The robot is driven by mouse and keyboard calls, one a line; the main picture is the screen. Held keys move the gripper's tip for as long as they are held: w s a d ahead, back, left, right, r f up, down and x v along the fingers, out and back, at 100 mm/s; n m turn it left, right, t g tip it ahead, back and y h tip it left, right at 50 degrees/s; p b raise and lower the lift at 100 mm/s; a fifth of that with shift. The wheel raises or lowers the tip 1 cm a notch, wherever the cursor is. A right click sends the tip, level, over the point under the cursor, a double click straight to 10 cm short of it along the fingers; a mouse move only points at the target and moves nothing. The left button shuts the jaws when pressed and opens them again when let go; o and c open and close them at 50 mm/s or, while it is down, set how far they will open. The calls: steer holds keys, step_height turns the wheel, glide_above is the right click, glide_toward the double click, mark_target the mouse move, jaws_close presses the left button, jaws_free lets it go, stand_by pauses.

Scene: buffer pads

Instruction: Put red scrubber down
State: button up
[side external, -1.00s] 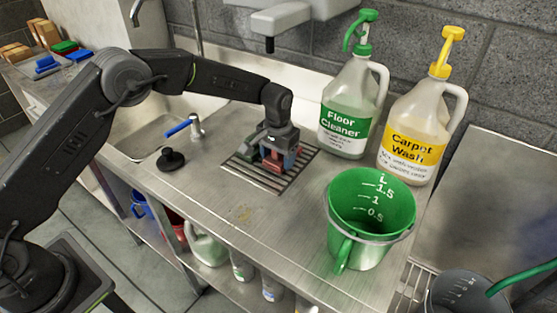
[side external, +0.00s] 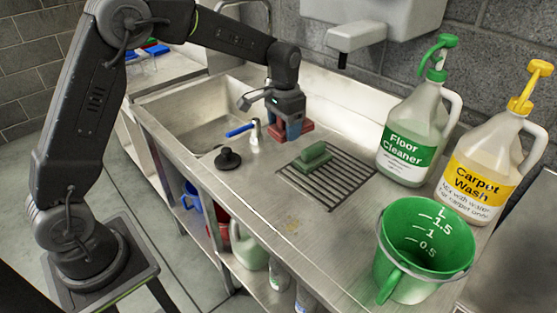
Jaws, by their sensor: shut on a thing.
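The red scrubber (side external: 306,131) is at the lower end of my gripper (side external: 291,128), beside the right end of the sink and behind the grate. My gripper points down and is shut on the red scrubber, with bluish parts at its fingers that hide some of it. I cannot tell if the scrubber's underside touches the steel counter. A green scrubber (side external: 314,156) lies on the slotted drain grate (side external: 345,182), in front and to the right of my gripper.
A tap with a blue lever (side external: 242,130) and a black plug (side external: 228,159) are left of the grate. The sink (side external: 190,115) is beyond. Floor Cleaner (side external: 407,145) and Carpet Wash (side external: 482,165) jugs and a green bucket (side external: 424,250) stand right. The front counter is clear.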

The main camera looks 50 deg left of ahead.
steer(key=s+a+r+m, duration=0.2)
steer(key=s, duration=0.3)
steer(key=s+f+n, duration=0.1)
steer(key=f, duration=0.3)
steer(key=s+f+n, duration=0.1)
steer(key=s+f, duration=0.1)
steer(key=f, duration=0.2)
steer(key=s+f+n, duration=0.1)
steer(key=s+f, duration=0.1)
steer(key=f, duration=0.2)
steer(key=shift+s+d, duration=0.25)
steer(key=d+r, duration=0.8)
glide_above(303, 231)
step_height(303, 231, down, 6)
steer(key=shift+f, duration=2.3)
steer(key=shift+f, duration=0.15)
steer(key=o, duration=1)
